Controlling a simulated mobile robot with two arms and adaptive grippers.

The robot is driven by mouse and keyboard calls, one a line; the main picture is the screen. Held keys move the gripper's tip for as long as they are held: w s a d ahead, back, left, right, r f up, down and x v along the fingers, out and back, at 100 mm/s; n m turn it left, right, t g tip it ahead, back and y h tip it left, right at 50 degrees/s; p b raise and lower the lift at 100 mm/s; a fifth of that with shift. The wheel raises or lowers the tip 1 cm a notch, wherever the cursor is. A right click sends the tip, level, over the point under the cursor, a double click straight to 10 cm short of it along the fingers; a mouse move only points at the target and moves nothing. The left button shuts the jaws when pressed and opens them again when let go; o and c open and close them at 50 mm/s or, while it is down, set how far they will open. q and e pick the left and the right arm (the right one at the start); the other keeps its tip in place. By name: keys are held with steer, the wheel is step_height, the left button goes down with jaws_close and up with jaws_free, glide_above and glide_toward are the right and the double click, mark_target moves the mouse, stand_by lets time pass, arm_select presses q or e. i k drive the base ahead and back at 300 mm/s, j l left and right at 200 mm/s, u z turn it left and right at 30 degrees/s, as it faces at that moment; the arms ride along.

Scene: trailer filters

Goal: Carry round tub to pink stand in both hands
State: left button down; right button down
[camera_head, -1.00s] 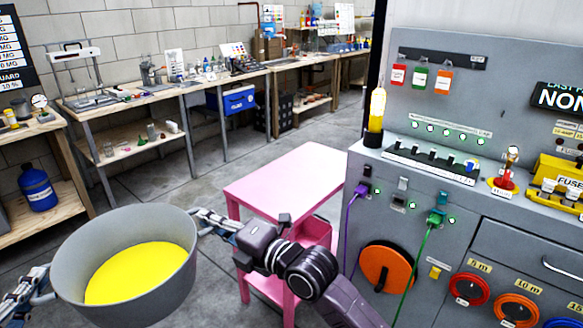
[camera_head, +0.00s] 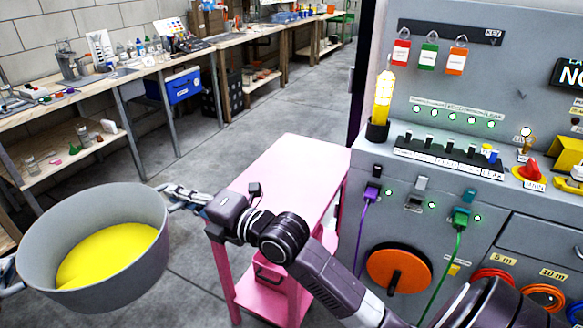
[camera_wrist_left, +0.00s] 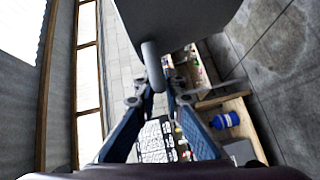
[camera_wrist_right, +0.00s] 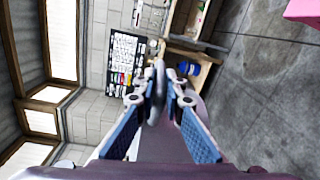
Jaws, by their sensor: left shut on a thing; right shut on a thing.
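The round grey tub (camera_head: 92,290) holds yellow contents (camera_head: 105,255) and hangs in the air at the lower left of the head view. My right gripper (camera_head: 172,196) is shut on the tub's right side. My left gripper (camera_head: 8,275) is mostly cut off at the left edge of the head view. The left wrist view shows it shut on a rod-like grey handle (camera_wrist_left: 153,65) below the tub wall (camera_wrist_left: 178,22). In the right wrist view, the fingers close on a grey handle (camera_wrist_right: 158,80). The pink stand (camera_head: 290,175) is right of the tub, apart from it, partly hidden by my right arm.
A grey panel cabinet (camera_head: 425,190) with cables and an orange reel (camera_head: 398,268) stands right of the pink stand. Workbenches (camera_head: 150,68) with small items run along the back wall. The concrete floor (camera_head: 270,95) between benches and stand is clear. The stand's top is bare.

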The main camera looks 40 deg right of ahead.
mark_target(287, 181)
steer(key=i+z, duration=0.3)
steer(key=i, duration=0.25)
steer(key=i+z, duration=0.35)
steer(key=i, duration=0.2)
steer(key=i+z, duration=0.15)
steer(key=z, duration=0.95)
steer(key=k+j, duration=0.05)
